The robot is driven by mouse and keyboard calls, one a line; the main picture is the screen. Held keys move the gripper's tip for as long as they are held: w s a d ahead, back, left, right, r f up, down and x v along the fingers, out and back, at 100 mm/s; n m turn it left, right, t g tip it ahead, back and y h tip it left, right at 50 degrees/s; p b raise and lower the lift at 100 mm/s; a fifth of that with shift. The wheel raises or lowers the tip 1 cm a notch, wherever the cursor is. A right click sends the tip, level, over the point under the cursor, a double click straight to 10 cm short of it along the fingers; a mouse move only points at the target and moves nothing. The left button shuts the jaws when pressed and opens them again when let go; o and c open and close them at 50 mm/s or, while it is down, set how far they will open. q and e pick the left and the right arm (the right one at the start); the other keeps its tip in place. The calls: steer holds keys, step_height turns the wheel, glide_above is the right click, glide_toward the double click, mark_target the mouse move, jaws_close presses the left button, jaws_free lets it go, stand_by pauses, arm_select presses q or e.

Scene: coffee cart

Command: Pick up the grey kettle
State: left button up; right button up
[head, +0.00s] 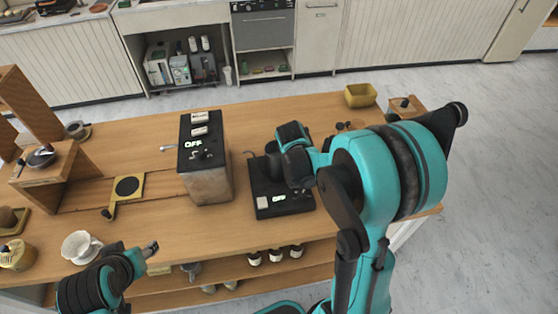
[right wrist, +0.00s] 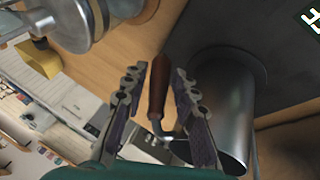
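The grey kettle (right wrist: 222,105) fills the right part of the right wrist view as a smooth metal body with a brown handle. In the head view the kettle (head: 271,164) stands on a black base (head: 272,203) with a lit OFF display, largely hidden by my right arm. My right gripper (right wrist: 158,85) has its fingers on either side of the handle, with gaps showing. It is open and not closed on the handle. In the head view, my left gripper (head: 150,248) is low at the left, near the table's front edge; its opening is unclear.
A grey boxy machine (head: 207,165) with an OFF display stands left of the kettle. A yellow container (head: 360,95) sits at the back right. A white dripper cup (head: 81,246) is near my left gripper. A wooden stand (head: 57,170) is at the left.

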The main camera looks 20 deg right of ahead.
steer(key=shift+w+d+f, duration=0.35)
steer(key=shift+w+f, duration=0.1)
steer(key=shift+f, duration=0.15)
steer(key=shift+s+a+r, duration=0.15)
steer(key=shift+s+r, duration=0.05)
steer(key=shift+s, duration=0.05)
steer(key=shift+s+a+r, duration=0.1)
steer(key=shift+s+r, duration=0.05)
steer(key=shift+s, duration=0.05)
steer(key=c, duration=0.4)
steer(key=shift+w, duration=0.1)
jaws_close()
